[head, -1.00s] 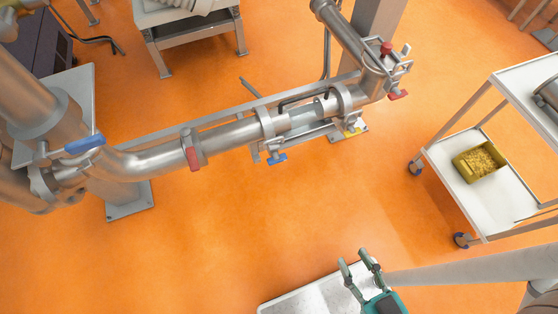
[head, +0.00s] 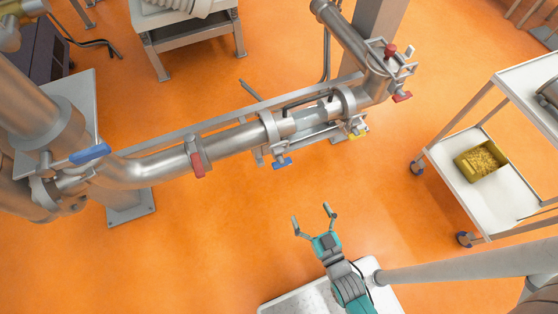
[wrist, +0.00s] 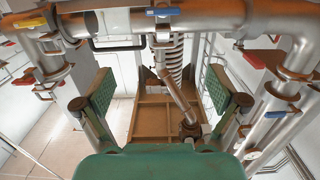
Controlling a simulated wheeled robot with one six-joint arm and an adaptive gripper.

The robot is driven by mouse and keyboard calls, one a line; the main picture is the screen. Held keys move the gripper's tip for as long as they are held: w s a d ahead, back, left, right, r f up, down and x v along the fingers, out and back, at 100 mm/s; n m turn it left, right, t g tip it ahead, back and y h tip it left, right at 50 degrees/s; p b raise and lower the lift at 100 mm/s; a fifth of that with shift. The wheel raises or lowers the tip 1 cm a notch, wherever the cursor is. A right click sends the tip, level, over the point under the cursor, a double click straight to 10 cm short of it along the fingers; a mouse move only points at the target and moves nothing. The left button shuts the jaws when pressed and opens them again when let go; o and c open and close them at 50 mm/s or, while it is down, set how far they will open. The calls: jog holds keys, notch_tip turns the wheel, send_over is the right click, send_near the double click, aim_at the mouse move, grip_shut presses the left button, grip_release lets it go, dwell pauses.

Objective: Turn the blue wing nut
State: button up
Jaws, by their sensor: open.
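The blue wing nut (head: 282,162) hangs below a clamp on the near side of the steel pipe, left of the glass section, in the head view. A blue part, which looks like the same nut, shows at the top middle of the wrist view (wrist: 167,11). My gripper (head: 311,213) is open and empty, in front of and to the lower right of the nut, clearly apart from it. In the wrist view the two green-backed fingers (wrist: 163,95) are spread wide with nothing between them.
A red wing nut (head: 196,164) sits left on the pipe (head: 235,138) and a yellow one (head: 358,133) to the right. A blue lever (head: 90,153) is far left. A white cart (head: 500,205) with a yellow bin (head: 481,159) stands right. Orange floor between is clear.

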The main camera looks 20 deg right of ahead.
send_near(284, 166)
jog(key=shift+t, duration=0.4)
jog(key=w, duration=1.1)
jog(key=shift+w+a+f, duration=0.1)
jog(key=shift+f, duration=0.3)
jog(key=shift+c, duration=0.3)
jog(key=c, duration=1.1)
